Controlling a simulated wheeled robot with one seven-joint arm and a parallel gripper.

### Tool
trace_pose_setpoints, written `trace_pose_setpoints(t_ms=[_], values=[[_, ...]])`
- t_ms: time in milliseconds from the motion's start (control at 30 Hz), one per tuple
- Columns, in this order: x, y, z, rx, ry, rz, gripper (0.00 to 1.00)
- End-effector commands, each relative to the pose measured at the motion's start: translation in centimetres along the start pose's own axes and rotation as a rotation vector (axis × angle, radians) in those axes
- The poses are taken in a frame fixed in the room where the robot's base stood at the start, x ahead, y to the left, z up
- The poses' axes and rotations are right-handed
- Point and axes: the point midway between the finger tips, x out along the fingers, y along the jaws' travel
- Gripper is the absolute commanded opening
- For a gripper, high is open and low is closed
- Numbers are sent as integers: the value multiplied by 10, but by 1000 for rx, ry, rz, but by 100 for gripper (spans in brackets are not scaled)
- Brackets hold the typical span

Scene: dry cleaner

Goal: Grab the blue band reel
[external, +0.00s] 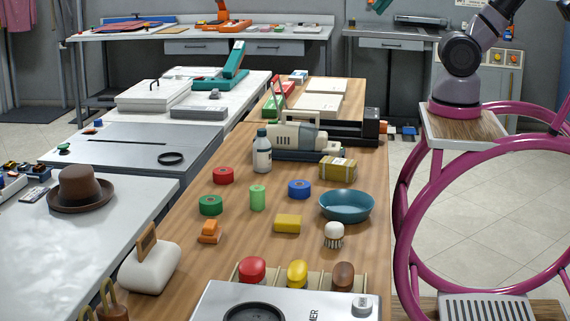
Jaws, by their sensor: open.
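The blue band reel (299,189) lies on the wooden table, a short squat roll with a dark centre. A red reel (223,175) and a green reel (210,205) of similar shape lie to its left. A light green cylinder (257,198) stands between them and the blue reel. My arm rises at the upper right and leaves the picture at the top; my gripper is out of view. Nothing touches the blue reel.
A teal bowl (347,206) stands right of the blue reel, and a brown-yellow package (338,169) lies behind it. A yellow block (287,223) and a round brush (334,234) are in front. A white bottle (262,155) stands behind. Bare wood surrounds the reel.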

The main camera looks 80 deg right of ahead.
Motion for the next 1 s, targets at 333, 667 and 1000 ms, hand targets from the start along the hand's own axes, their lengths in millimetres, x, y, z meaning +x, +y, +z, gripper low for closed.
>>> trace_pose_setpoints(t_ms=[333, 667, 1000], values=[[0, 0, 0, 0, 0, 0, 54], [0, 0, 0, 0, 0, 0, 100], [53, -25, -1, 128, -226, -33, 100]])
